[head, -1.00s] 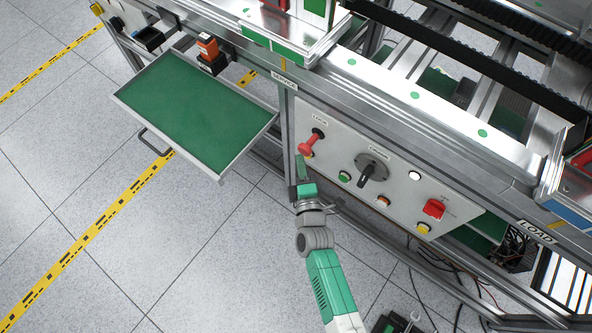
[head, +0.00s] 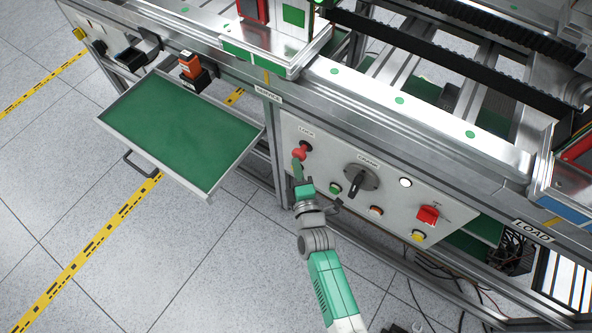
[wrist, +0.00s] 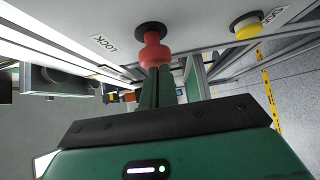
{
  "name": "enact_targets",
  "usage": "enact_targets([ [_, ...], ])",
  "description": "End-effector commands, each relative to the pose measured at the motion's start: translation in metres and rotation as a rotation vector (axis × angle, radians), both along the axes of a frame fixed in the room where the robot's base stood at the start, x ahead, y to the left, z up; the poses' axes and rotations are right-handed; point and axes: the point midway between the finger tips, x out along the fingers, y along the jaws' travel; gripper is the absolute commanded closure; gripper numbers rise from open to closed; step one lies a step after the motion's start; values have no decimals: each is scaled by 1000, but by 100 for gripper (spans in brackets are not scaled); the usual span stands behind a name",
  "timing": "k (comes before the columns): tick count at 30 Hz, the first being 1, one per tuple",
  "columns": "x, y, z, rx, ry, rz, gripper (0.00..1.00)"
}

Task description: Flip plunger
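The plunger is a red knob (head: 300,151) on the grey control panel, beside the LOCK label. In the wrist view the red plunger (wrist: 153,50) sticks out from a dark round base, straight beyond my fingertips. My gripper (head: 297,168) has its green fingers up at the plunger, and they cover part of it in the head view. In the wrist view my gripper's fingers (wrist: 156,85) lie close together and their tips meet or overlap the red end. Whether they clasp it or only touch it is unclear.
The panel (head: 322,150) also carries a black crank switch (head: 361,182), a green button (head: 335,188), a red switch (head: 428,214) and a yellow button (head: 417,236). A green-lined tray (head: 180,130) juts out to the left. Open floor lies in front.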

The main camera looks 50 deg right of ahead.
Motion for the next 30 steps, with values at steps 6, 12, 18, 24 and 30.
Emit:
enact_targets([
  [6, -3, 14, 9, 3, 0, -2, 100],
  [12, -24, 52, 4, 4, 4, -6, 100],
  [18, -61, 80, 2, 4, 3, -6, 100],
  [24, -83, 96, 1, 3, 2, -6, 100],
  [30, -88, 101, -1, 1, 0, -6, 100],
])
